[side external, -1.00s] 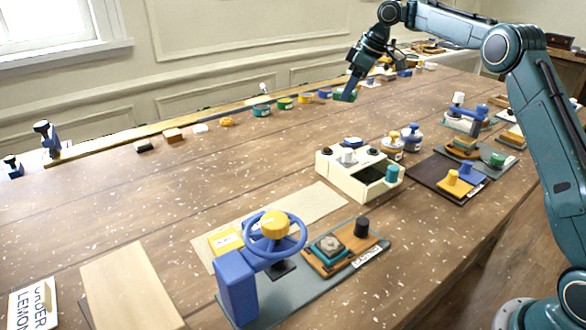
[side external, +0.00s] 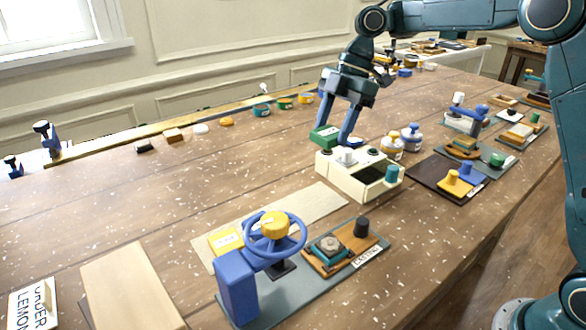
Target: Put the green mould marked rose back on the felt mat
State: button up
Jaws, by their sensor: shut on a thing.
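My gripper (side external: 335,137) is shut on a green block-like mould (side external: 324,137) just behind and above the cream box. A small pale patch shows on the mould's top, but any rose mark is too small to read. One finger partly covers the mould. A flat beige mat (side external: 312,207) lies on the table in front of the cream box, with a yellow block (side external: 225,241) at its left end; it may be the felt mat, though I cannot tell its material.
The cream box (side external: 345,182) with knobs and an open drawer stands below my gripper. Two jars (side external: 411,138) are to its right. A blue press with a handwheel (side external: 237,285) stands at the front. Most of the beige mat is bare.

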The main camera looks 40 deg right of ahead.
aim_at(323, 197)
jog(key=shift+d+f, duration=0.1)
jog(key=shift+f, duration=6.95)
jog(key=shift+f, duration=0.15)
jog(key=o, duration=1.1)
jog(key=v, duration=1.2)
jog(key=shift+r, duration=0.25)
